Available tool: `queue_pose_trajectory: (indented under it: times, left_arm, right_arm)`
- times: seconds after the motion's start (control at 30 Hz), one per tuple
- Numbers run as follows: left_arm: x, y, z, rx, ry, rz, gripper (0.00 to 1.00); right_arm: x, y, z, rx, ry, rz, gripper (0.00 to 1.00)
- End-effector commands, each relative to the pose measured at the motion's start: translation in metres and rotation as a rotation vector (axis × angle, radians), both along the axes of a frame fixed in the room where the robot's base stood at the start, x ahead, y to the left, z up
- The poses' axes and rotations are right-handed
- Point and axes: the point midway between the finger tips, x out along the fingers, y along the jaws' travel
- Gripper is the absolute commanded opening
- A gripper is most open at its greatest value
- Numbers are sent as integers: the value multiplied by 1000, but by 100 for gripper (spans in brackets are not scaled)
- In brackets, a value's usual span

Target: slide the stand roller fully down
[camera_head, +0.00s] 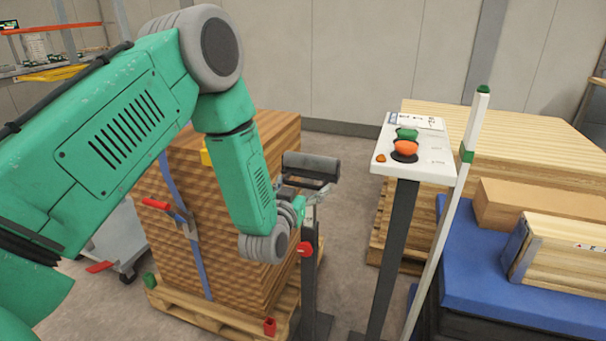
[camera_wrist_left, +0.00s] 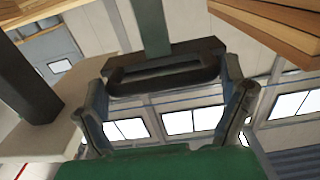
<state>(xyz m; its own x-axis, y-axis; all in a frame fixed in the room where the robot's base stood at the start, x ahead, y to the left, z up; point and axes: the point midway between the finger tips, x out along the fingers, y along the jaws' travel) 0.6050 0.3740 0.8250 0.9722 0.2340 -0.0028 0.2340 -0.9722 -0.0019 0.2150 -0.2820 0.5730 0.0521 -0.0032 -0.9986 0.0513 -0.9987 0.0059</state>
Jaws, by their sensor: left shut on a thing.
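The stand roller has a dark cylinder (camera_head: 311,166) on top of a dark upright post (camera_head: 310,285), with a red knob (camera_head: 305,249) on its side. It stands between the stacked pallet and the control post. My left gripper (camera_head: 308,196) is at the bracket just under the cylinder and is shut on the stand roller. In the left wrist view, the dark roller frame (camera_wrist_left: 165,68) lies across between the two fingers of my left gripper (camera_wrist_left: 168,103). The exact contact is partly hidden by the gripper. My right gripper is out of view.
A strapped stack of boards (camera_head: 170,240) on a wooden pallet is close on the left. A control post with green and orange buttons (camera_head: 405,146) stands on the right.

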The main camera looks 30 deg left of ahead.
Motion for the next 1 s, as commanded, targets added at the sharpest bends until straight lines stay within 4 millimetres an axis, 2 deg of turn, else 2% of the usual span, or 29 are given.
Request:
queue_pose_trajectory:
  times: [0.03, 0.1, 0.3, 0.5, 0.87, 0.9, 1.0]
  left_arm:
    - [1, 1, -21, 2, 3, 1, 39]
    - [1, 1, -36, 2, -1, 1, 39]
    - [1, 1, -67, 4, -3, 1, 39]
    - [1, 1, -79, 4, -7, 1, 39]
    - [2, 2, -80, 1, -6, 2, 39]
    - [2, 2, -80, 1, -5, 2, 100]
    - [1, 2, -80, 1, -5, 1, 100]
  right_arm:
    - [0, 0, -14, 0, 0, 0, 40]
    - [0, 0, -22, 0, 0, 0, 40]
    - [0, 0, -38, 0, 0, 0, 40]
    - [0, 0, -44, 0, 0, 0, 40]
    - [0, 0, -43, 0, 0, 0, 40]
    - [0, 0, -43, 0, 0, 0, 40]
    - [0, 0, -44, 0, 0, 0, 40]
